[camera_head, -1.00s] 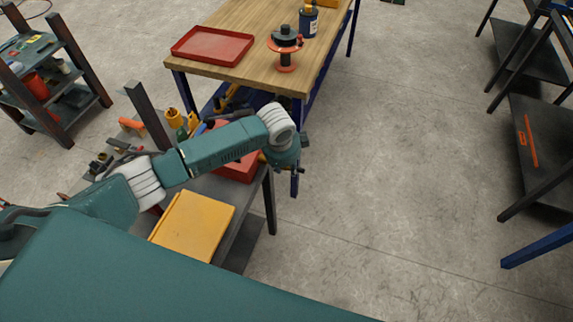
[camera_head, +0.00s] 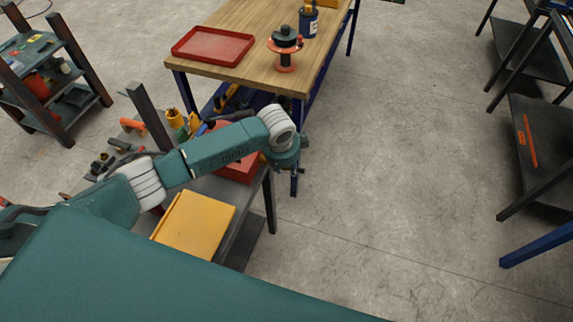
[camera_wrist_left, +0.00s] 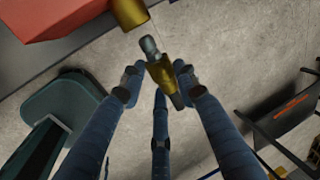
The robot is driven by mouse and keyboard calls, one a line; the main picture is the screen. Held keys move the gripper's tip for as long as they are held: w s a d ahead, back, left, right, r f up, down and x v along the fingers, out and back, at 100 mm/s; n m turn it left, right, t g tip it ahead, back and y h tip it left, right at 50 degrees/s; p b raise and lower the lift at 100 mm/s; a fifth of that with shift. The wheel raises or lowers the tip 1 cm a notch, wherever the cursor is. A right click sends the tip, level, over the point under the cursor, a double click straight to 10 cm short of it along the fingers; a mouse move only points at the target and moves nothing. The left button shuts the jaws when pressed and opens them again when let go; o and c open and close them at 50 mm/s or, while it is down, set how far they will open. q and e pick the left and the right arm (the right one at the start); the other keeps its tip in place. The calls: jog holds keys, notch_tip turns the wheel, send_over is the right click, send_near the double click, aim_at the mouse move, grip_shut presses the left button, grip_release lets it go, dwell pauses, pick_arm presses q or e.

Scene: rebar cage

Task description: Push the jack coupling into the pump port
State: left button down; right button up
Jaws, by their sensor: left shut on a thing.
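My left gripper (camera_wrist_left: 158,88) is shut on a brass coupling with a grey tip (camera_wrist_left: 161,74), seen in the left wrist view. The tip points up the picture toward a brass cylinder (camera_wrist_left: 130,12), which looks like the pump port. A clear gap shows between the tip and this cylinder. The cylinder is cut off by the top edge, beside a red body (camera_wrist_left: 60,15). In the head view, a red box-like body (camera_head: 238,167) shows partly behind my left arm. The left fingers and the coupling are not clear there. My right gripper is in neither view.
A yellow case (camera_head: 193,225) lies on the dark low bench, with several tools farther left. A wooden table (camera_head: 250,62) behind holds a red tray (camera_head: 213,46) and a spool (camera_head: 286,52). The floor to the right (camera_head: 400,150) is clear up to dark racks.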

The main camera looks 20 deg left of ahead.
pick_arm(q)
jog(key=shift+a+p, duration=0.6)
jog(key=shift+a, duration=1.35)
jog(key=c, duration=1.2)
grip_release()
jog(key=v, duration=1.2)
